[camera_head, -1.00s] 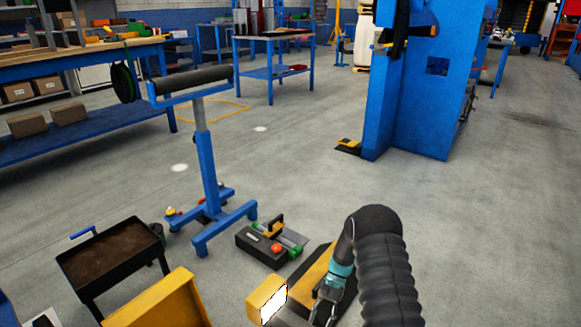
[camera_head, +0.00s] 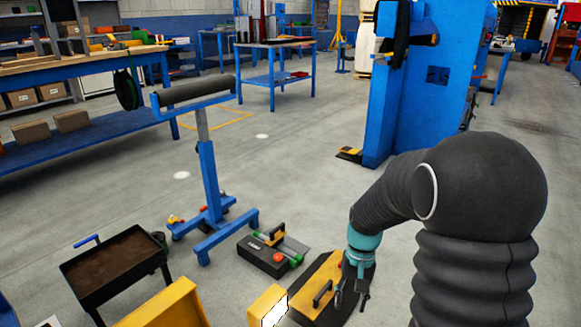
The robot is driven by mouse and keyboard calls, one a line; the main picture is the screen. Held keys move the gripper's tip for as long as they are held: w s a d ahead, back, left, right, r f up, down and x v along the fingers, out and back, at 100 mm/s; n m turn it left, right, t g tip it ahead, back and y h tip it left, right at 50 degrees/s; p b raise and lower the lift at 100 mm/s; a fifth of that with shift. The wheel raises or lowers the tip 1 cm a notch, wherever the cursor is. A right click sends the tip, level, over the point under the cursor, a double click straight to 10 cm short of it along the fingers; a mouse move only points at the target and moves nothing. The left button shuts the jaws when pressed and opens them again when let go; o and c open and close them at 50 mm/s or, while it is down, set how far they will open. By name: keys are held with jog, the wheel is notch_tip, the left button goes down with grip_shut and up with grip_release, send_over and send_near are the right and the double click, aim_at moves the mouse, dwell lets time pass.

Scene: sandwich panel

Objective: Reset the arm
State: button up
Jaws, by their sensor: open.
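My gripper (camera_head: 350,285) hangs at the lower middle of the head view, at the end of my black-sleeved arm with a teal wrist ring. Its fingers point down and are open, and I see nothing between them. Behind and beside it is a yellow and black panel (camera_head: 318,283) with a dark handle. The gripper overlaps the right part of this panel in the picture; I cannot tell whether they touch.
A black toolbox (camera_head: 262,258) with a green and red tool lies left of the panel. A blue roller stand (camera_head: 210,180), a black tray cart (camera_head: 112,268) and a yellow bin (camera_head: 165,308) stand further left. A blue machine (camera_head: 415,90) stands behind. Open floor lies between.

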jog(key=s+r+t+p, duration=0.2)
jog(key=s+r+t, duration=0.2)
jog(key=s+r, duration=0.4)
jog(key=s+d+r+n+t+h+p, duration=0.1)
jog(key=s+r+t, duration=0.3)
jog(key=s+r, duration=0.5)
notch_tip(320, 180, up, 7)
jog(key=shift+s+d+f+n+p, duration=0.15)
jog(key=shift+n+p, duration=0.15)
jog(key=shift+p, duration=0.25)
